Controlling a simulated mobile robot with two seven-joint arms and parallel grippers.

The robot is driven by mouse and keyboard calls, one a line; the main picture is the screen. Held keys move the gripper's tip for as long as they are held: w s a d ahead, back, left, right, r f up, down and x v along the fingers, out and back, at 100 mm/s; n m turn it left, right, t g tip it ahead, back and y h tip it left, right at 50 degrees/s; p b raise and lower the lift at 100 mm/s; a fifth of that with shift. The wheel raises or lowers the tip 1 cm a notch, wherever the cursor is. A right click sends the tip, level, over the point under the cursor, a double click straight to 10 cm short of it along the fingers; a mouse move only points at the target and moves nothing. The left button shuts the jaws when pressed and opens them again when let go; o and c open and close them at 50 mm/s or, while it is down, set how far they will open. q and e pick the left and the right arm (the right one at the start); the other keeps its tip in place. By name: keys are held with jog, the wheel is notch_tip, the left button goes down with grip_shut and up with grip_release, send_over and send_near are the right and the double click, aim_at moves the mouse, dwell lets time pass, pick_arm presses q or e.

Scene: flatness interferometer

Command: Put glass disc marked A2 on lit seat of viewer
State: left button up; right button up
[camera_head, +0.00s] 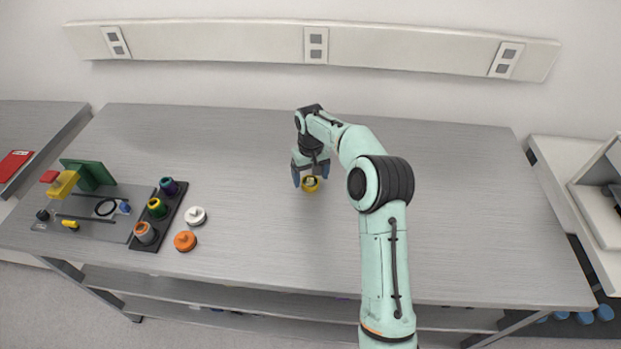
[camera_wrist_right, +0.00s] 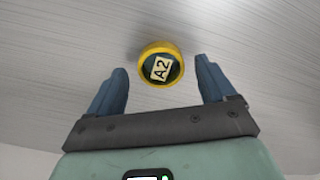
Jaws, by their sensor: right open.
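The glass disc marked A2 (camera_head: 311,185) has a yellow rim and lies on the middle of the table. In the right wrist view the disc (camera_wrist_right: 160,66) shows its A2 label on a dark face. My right gripper (camera_head: 311,180) is open just above the table, a finger on either side of the disc. In the right wrist view the open jaws (camera_wrist_right: 161,75) show a gap between the disc and each finger. I cannot tell any lit seat, nor for sure which thing is the viewer. My left gripper is not in view.
At the left stand a grey plate with a green bracket (camera_head: 91,174), a yellow and red part (camera_head: 62,183) and a black rack (camera_head: 140,243) with colored round pieces. A white knobbed piece (camera_head: 196,215) and an orange one (camera_head: 185,240) lie beside it. The table's right side is clear.

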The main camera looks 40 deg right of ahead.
notch_tip(320, 180, up, 10)
jog(key=p, duration=0.1)
jog(key=shift+o, duration=0.5)
jog(key=shift+r, duration=0.25)
jog(key=m, duration=1.4)
send_over(310, 180)
notch_tip(310, 180, down, 6)
jog(key=shift+f+b, duration=0.15)
jog(key=shift+b, duration=0.3)
jog(key=shift+f, duration=0.45)
jog(key=f, duration=0.4)
jog(key=shift+s+a+f+b, duration=0.15)
jog(key=shift+s+f+b, duration=0.1)
jog(key=shift+b, duration=0.15)
jog(key=shift+f, duration=0.1)
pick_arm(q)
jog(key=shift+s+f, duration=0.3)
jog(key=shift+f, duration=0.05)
pick_arm(e)
jog(key=shift+w, duration=0.15)
